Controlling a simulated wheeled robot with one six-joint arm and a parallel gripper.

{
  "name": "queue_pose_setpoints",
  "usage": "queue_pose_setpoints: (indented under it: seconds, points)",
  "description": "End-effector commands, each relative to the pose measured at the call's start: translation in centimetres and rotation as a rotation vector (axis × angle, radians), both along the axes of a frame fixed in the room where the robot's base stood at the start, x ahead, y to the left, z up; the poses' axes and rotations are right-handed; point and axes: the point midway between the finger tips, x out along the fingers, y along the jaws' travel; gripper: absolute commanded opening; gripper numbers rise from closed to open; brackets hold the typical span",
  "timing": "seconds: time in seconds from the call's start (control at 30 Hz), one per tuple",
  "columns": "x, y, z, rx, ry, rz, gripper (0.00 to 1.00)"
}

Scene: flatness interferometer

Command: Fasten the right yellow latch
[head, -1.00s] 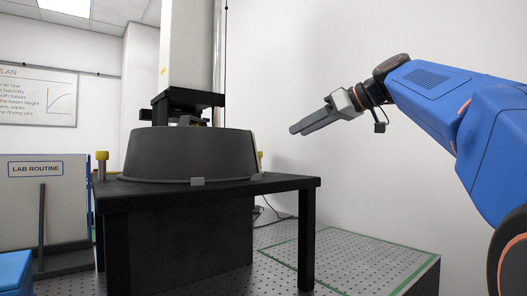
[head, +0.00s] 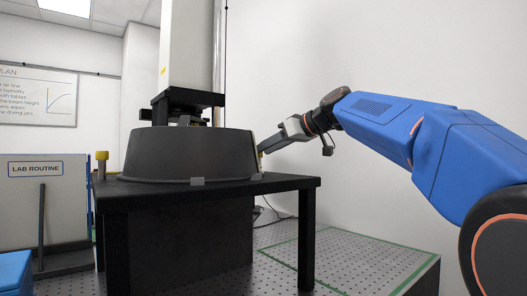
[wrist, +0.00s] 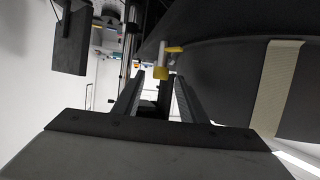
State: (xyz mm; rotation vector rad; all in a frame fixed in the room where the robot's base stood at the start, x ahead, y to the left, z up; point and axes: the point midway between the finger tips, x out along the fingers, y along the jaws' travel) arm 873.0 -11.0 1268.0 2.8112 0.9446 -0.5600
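The right yellow latch (wrist: 161,72) shows in the wrist view as a small yellow cap with a short arm, beside the dark round housing (head: 190,155). In the head view the latch is mostly hidden at the housing's right edge. My gripper (wrist: 159,84) is open, its two fingers pointing at the latch, which appears just beyond and between the fingertips. I cannot tell whether they touch it. In the head view my gripper (head: 265,148) reaches down-left to the housing's right side. Another yellow-topped latch (head: 101,157) stands upright at the housing's left.
The housing sits on a black table (head: 210,191) with a pale column (head: 190,45) above it. A perforated bench (head: 345,262) lies at lower right. A sign panel (head: 42,200) stands at left.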

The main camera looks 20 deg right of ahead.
Motion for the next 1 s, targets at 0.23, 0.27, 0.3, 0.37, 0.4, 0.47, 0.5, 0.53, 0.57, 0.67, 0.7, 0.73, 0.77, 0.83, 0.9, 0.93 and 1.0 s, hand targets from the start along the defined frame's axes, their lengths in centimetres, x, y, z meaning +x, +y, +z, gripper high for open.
queue_pose_setpoints:
  seconds: [0.23, 0.27, 0.3, 0.37, 0.4, 0.47, 0.5, 0.53, 0.57, 0.67, 0.7, 0.73, 0.77, 0.83, 0.9, 0.93, 1.0]
  points:
    - [1.02, 0.83, -0.53, -0.001, -0.001, 0.0, 0.38]
    - [1.05, 0.85, -0.56, -0.001, -0.001, -0.001, 0.38]
    - [1.07, 0.86, -0.57, -0.001, -0.001, -0.001, 0.38]
    - [1.08, 0.86, -0.57, -0.001, -0.001, -0.001, 0.38]
    - [1.08, 0.86, -0.57, -0.001, -0.001, -0.001, 0.38]
    - [1.08, 0.86, -0.57, -0.001, -0.001, -0.001, 0.38]
    - [1.07, 0.85, -0.57, -0.001, -0.001, -0.001, 0.36]
    - [1.07, 0.85, -0.57, -0.001, -0.001, -0.001, 0.29]
    - [1.07, 0.85, -0.57, -0.001, -0.001, -0.001, 0.21]
    - [1.07, 0.85, -0.57, -0.001, -0.001, -0.001, 0.0]
    - [1.07, 0.85, -0.57, -0.001, -0.001, -0.001, 0.0]
    - [1.07, 0.85, -0.57, -0.001, -0.001, -0.001, 0.0]
    - [1.07, 0.85, -0.57, -0.001, -0.001, -0.001, 0.0]
    - [1.03, 0.9, -0.58, -0.002, 0.0, -0.007, 0.0]
    - [1.0, 1.01, -0.59, -0.001, 0.002, -0.029, 0.0]
    - [0.98, 1.08, -0.66, -0.003, 0.003, -0.042, 0.0]
    - [0.91, 1.19, -0.69, -0.003, 0.004, -0.084, 0.0]
